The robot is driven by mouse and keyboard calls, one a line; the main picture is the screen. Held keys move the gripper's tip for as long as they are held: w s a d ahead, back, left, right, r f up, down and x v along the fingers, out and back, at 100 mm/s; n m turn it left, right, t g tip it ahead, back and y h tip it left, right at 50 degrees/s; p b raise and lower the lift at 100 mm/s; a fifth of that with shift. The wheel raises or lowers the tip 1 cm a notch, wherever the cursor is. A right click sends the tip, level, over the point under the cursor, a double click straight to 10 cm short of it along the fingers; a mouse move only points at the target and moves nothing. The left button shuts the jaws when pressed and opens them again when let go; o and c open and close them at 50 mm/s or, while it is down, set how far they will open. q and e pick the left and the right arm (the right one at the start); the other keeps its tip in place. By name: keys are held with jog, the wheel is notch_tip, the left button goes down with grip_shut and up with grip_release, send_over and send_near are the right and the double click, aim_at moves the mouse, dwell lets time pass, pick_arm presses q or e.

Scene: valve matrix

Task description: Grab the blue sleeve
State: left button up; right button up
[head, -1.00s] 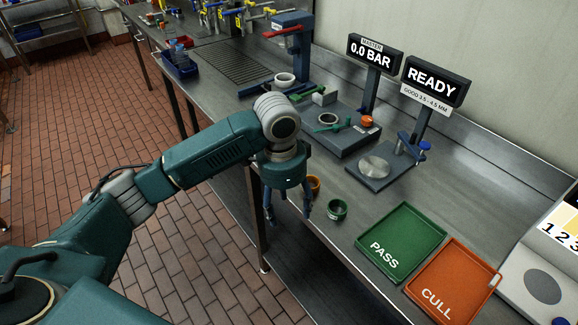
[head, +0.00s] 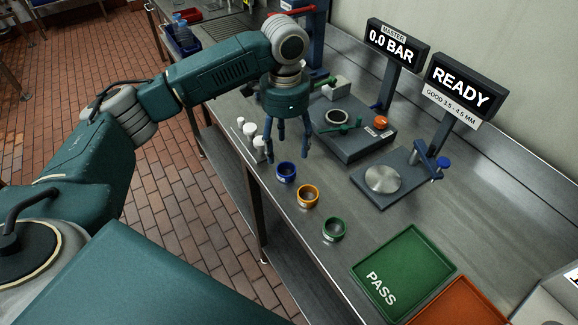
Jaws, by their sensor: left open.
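The blue sleeve (head: 286,171) is a small ring-shaped cup standing on the metal bench near its front edge. An orange sleeve (head: 308,196) and a green sleeve (head: 333,229) stand in a row with it, toward the lower right. My left gripper (head: 289,155) points down with its fingers spread, open and empty. In the picture its fingertips are just above the blue sleeve; I cannot tell the exact height gap. My right gripper is not in view.
Several white cylinders (head: 250,134) stand left of the gripper at the bench edge. A fixture block with a green handle (head: 345,128) and a gauge with a round plate (head: 382,179) stand behind. The green PASS tray (head: 405,272) and orange CULL tray (head: 458,305) lie at lower right.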

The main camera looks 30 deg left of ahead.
aim_at(286, 166)
pick_arm(q)
notch_tip(286, 166, down, 2)
jog(key=shift+s+f, duration=0.1)
jog(key=shift+s, duration=0.05)
jog(key=shift+f, duration=0.25)
jog(key=shift+f+p, duration=0.35)
jog(key=shift+p, duration=0.1)
notch_tip(286, 166, down, 4)
jog(key=shift+r+p, duration=0.15)
jog(key=shift+p, duration=0.5)
jog(key=shift+f, duration=0.3)
jog(key=shift+w+f, duration=0.1)
jog(key=shift+w, duration=0.1)
jog(key=shift+c, duration=0.2)
jog(key=c, duration=0.8)
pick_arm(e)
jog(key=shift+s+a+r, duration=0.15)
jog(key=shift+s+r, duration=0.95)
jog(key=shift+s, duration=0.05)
